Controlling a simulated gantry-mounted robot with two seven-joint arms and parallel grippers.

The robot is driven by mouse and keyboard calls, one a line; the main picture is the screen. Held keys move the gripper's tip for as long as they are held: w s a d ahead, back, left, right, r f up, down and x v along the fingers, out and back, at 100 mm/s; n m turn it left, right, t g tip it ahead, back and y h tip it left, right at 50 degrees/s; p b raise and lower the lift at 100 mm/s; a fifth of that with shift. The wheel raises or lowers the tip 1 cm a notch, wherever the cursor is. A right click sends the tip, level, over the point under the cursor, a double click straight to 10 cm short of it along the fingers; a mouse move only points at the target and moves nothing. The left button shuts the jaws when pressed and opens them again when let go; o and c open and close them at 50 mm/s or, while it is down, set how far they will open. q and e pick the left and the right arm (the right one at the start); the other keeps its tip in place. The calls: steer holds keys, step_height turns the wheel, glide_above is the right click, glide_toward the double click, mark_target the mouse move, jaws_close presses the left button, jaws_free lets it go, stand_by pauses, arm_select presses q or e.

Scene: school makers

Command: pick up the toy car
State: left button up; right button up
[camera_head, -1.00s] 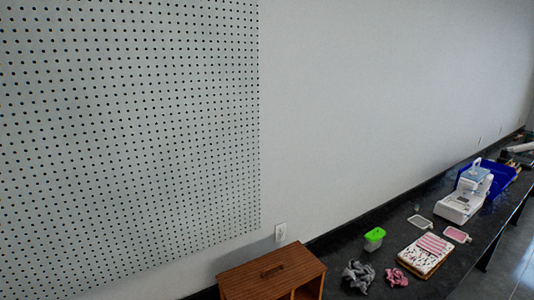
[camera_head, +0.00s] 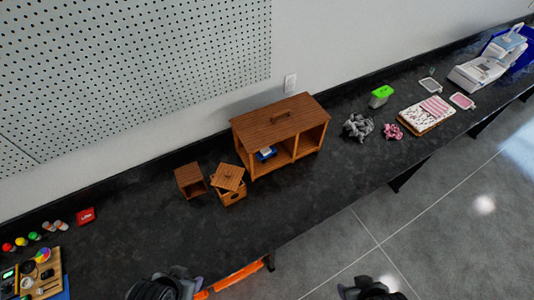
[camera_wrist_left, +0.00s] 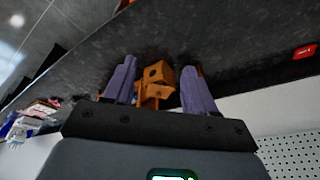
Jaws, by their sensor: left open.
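A small blue object with a pale top (camera_head: 266,153), which looks like the toy car, sits inside the left opening of a wooden cabinet (camera_head: 280,122) on the dark counter. It is too small to make out fully. My left gripper (camera_wrist_left: 157,75) is open and empty in the left wrist view, its two purple fingers apart. A small wooden box (camera_wrist_left: 155,75) shows beyond and between the fingers. In the head view, dark parts of my arms show at the bottom edge, in front of the counter.
Left of the cabinet stand a small open wooden box (camera_head: 190,181) and a lidded wooden box (camera_head: 229,184). A red box (camera_head: 85,216) and several colourful items lie farther left. Grey cloth (camera_head: 357,127) and a green-lidded tub (camera_head: 381,96) are on the right. The counter's middle front is clear.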

arm_select(q)
steer(key=shift+o, duration=0.2)
steer(key=o, duration=0.5)
steer(key=shift+w+r, duration=0.1)
